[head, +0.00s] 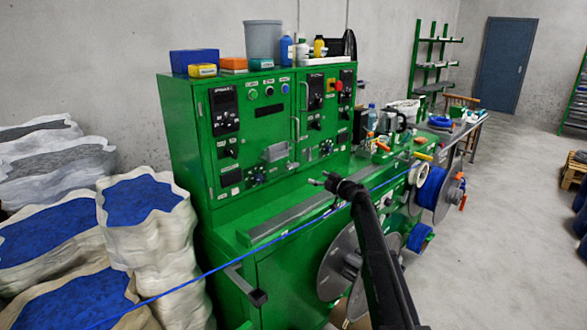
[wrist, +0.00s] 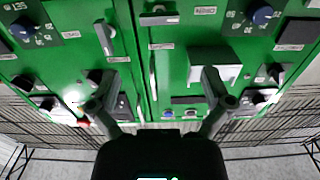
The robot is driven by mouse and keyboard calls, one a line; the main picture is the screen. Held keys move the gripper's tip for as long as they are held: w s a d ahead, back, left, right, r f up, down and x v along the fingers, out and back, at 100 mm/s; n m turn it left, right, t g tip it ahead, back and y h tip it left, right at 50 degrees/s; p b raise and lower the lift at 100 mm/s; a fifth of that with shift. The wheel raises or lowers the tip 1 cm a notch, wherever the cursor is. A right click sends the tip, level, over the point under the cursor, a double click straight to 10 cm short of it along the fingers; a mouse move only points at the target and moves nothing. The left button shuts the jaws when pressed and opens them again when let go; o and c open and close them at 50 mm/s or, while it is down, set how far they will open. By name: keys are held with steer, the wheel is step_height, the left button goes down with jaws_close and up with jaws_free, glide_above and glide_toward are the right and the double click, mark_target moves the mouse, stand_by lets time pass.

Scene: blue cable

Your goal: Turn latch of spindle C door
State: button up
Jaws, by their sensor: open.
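A green control cabinet (head: 210,175) stands left of centre in the head view, with doors, displays, knobs and slim vertical handles. I cannot tell which door is spindle C or which part is its latch, as the labels are too small to read. My gripper (head: 325,183) is in front of the cabinet's lower front. In the wrist view my gripper (wrist: 160,102) is open, with nothing between its fingers. Green door fronts (wrist: 175,75) face it, with a dark vertical gap between them.
A blue cable (head: 215,268) runs diagonally past the cabinet to cable reels (head: 432,187) on the right. Sacks of blue granules (head: 145,210) stand at left. Boxes and a grey bucket (head: 263,40) sit on top. The floor at right (head: 500,230) is largely clear.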

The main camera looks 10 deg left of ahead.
mark_target(294, 167)
steer(key=shift+w+a, duration=0.1)
steer(key=x, duration=1.3)
steer(key=shift+w+a, duration=0.15)
